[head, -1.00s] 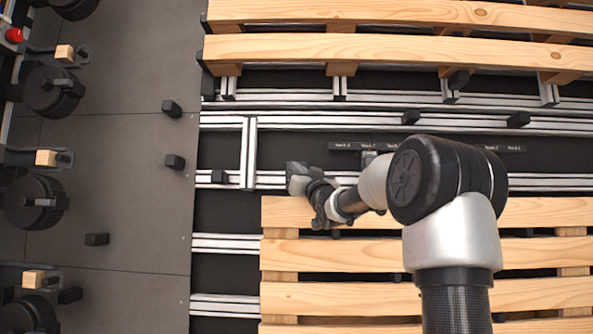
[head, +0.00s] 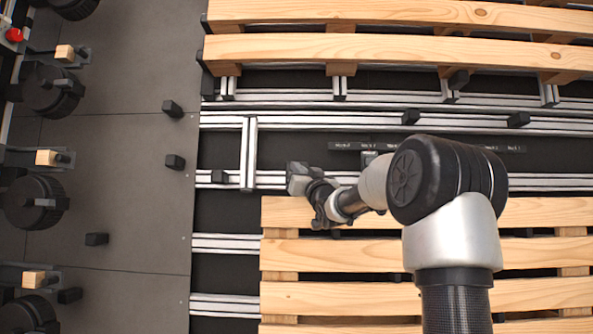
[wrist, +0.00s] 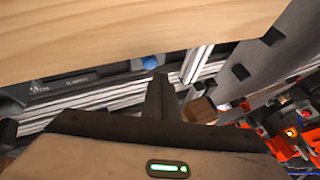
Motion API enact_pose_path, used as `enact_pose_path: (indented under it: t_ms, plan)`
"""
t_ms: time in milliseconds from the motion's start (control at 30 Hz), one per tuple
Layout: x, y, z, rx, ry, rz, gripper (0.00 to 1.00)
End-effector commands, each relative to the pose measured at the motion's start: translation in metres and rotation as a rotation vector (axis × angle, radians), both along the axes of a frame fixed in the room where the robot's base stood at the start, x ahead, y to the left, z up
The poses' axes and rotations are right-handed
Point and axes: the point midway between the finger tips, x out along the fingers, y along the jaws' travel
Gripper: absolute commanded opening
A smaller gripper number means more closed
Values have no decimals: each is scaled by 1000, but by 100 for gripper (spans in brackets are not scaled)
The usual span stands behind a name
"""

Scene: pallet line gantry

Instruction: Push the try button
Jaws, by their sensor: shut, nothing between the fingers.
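My gripper (head: 296,178) is shut and empty at the left end of my arm, over the aluminium rails beside the near pallet's upper left corner. In the wrist view its dark fingers (wrist: 158,98) are together, pointing toward the rails. A small blue rounded part (wrist: 150,62) shows beyond the fingers, apart from them and partly cut off by a wooden board; I cannot tell whether it is the try button. A dark strip with small white lettering (head: 345,146) lies along the rails, partly hidden by my arm. No button labelled "try" is readable.
The near pallet (head: 330,256) lies below my gripper and another pallet (head: 300,48) lies at the top. A red button-like part (head: 14,35) is at the far left, near several black wheels (head: 32,200).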

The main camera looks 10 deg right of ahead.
Motion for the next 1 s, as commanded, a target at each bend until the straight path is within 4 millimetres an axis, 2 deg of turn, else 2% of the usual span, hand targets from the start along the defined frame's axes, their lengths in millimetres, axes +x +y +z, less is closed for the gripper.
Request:
enact_pose_path:
  t_ms: [1000]
  plan:
    - [10,-2,-5,0,0,0,0]
